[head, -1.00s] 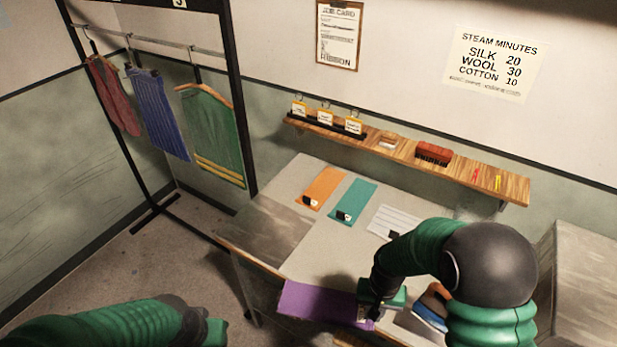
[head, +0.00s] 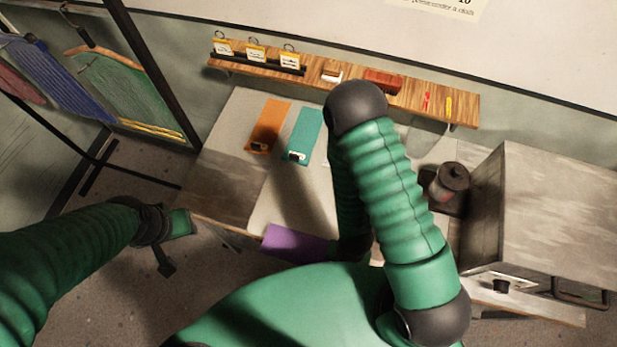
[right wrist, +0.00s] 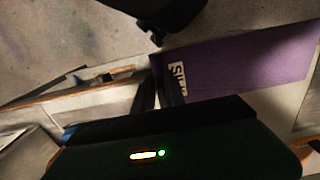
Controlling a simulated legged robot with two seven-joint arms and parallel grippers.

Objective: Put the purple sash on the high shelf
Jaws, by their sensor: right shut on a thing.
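The purple sash (head: 294,243) hangs at the near edge of the table, partly hidden by my right arm. In the right wrist view the sash (right wrist: 235,65) stretches to the right, with a white label marked SILK near the jaws. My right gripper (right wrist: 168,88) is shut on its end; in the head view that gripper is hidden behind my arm. A wooden shelf (head: 412,97) runs along the wall above the table. My left gripper (head: 174,244) is over the floor at the left, away from the sash; its jaw gap is unclear.
Orange cloth (head: 269,125) and teal cloth (head: 304,135) lie on the table (head: 228,185). The shelf carries tagged hooks, a red-brown brush (head: 383,80) and small sticks. A dark-lidded jar (head: 451,182) and a grey box-like unit (head: 545,200) stand right. Garments hang left.

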